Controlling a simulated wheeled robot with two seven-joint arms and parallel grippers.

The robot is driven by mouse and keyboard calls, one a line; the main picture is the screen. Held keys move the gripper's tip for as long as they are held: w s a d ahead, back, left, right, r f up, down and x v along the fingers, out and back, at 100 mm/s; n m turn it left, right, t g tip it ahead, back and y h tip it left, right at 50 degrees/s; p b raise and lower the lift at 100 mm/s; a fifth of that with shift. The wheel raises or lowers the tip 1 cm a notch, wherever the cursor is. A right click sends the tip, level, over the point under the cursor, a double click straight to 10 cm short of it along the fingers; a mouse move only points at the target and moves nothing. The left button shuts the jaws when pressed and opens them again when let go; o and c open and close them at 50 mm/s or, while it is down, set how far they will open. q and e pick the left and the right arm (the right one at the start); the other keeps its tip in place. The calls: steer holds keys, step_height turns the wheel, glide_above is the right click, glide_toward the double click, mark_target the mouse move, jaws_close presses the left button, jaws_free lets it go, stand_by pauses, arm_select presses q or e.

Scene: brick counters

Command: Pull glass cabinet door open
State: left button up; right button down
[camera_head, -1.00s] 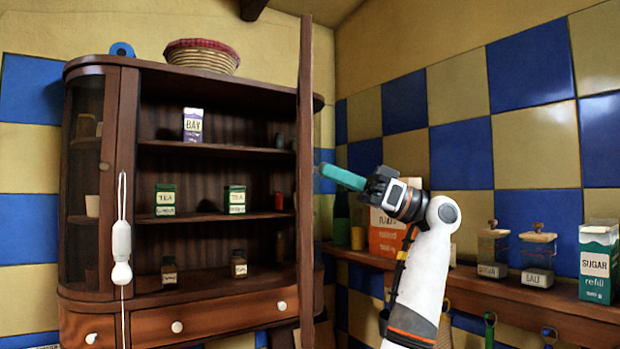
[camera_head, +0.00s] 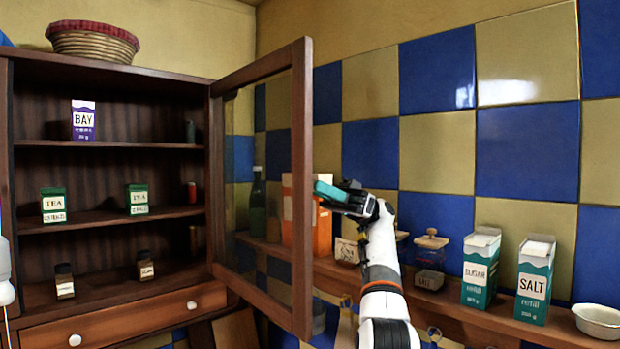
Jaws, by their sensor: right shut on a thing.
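The glass cabinet door (camera_head: 302,190) stands swung out from the right side of the wooden cabinet (camera_head: 110,66). Its pane shows the wall and shelf behind it. My right gripper (camera_head: 322,188), with teal fingers, is at the door's outer side, level with the middle of its free upright. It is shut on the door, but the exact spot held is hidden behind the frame. My left gripper is not in view.
Open shelves hold a bay box (camera_head: 84,120), tea tins (camera_head: 54,204) and small jars. A basket (camera_head: 93,40) sits on top. On the right, a wall shelf (camera_head: 440,298) holds an orange box, jars, a sugar carton (camera_head: 480,268), a salt carton (camera_head: 534,280) and a bowl (camera_head: 598,321).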

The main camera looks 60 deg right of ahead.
steer(key=shift+s+d+g+p, duration=0.15)
steer(key=shift+d+p, duration=0.1)
steer(key=shift+d, duration=0.2)
steer(key=shift+s+d+g+p, duration=0.15)
steer(key=shift+d+p, duration=0.1)
steer(key=shift+d, duration=0.2)
steer(key=c, duration=1.2)
jaws_free()
steer(key=shift+c, duration=0.2)
steer(key=shift+w, duration=0.1)
steer(key=shift+n, duration=0.3)
